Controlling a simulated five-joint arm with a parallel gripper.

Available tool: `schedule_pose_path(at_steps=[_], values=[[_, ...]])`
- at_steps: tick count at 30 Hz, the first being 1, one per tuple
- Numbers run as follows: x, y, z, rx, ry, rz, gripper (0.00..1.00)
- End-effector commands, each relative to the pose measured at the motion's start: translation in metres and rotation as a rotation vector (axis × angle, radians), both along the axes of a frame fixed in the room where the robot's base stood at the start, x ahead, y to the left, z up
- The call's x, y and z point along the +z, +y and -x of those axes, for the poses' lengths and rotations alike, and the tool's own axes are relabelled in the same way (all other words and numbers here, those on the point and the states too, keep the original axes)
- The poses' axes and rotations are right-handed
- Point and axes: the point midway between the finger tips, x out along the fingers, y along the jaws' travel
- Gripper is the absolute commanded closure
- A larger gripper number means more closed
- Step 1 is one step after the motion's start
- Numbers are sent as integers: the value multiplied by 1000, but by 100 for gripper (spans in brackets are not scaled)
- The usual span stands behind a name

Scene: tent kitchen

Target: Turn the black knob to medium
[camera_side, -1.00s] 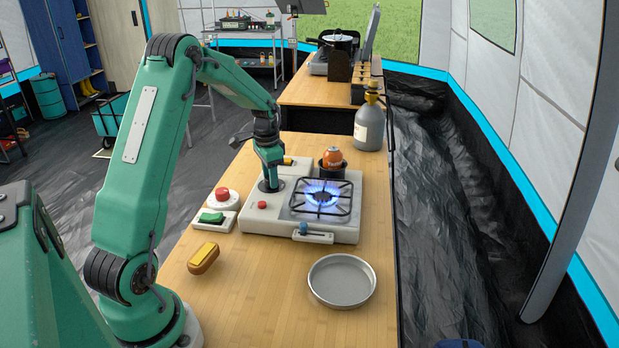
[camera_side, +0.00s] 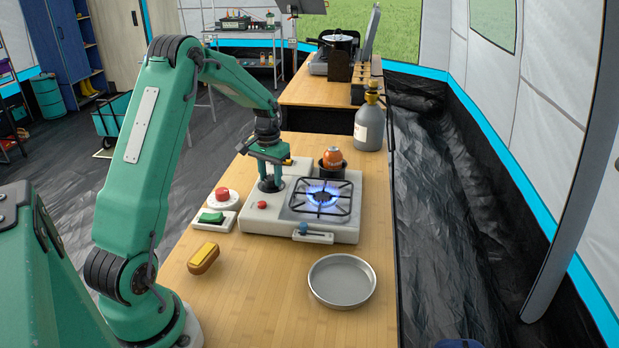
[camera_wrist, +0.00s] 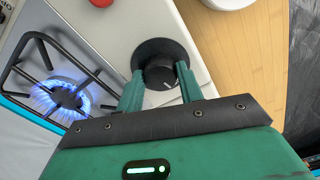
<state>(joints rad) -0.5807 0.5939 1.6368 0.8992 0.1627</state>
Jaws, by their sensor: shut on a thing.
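The black knob (camera_wrist: 160,72) sits on a round black base on the stove's pale top, with a white pointer line on it in the wrist view. My gripper (camera_wrist: 158,82) has its two green fingers on either side of the knob, shut on it. In the side view my gripper (camera_side: 271,184) points straight down at the stove's left part and mostly hides the knob. The stove (camera_side: 262,226) has a lit burner (camera_side: 322,197) with a blue flame under a black grate. The flame also shows in the wrist view (camera_wrist: 62,96).
A black pot with an orange can (camera_side: 332,160) is behind the burner. A yellow-topped sponge (camera_side: 203,258) and a round metal pan (camera_side: 342,281) lie in front.

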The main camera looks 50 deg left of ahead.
Motion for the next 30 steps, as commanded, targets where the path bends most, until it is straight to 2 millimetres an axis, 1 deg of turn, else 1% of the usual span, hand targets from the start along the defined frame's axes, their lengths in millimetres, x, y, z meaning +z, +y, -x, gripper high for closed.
schedule_pose_path(at_steps=[1,9,22,23,25,26,30], values=[[-1,-5,0,18,10,7,86],[-2,-6,0,111,15,10,86],[-2,-6,0,123,18,12,86],[-2,-6,0,123,18,12,58],[-2,-5,0,123,17,11,44],[-2,-5,0,124,16,11,42],[-1,-4,0,126,12,8,42]])
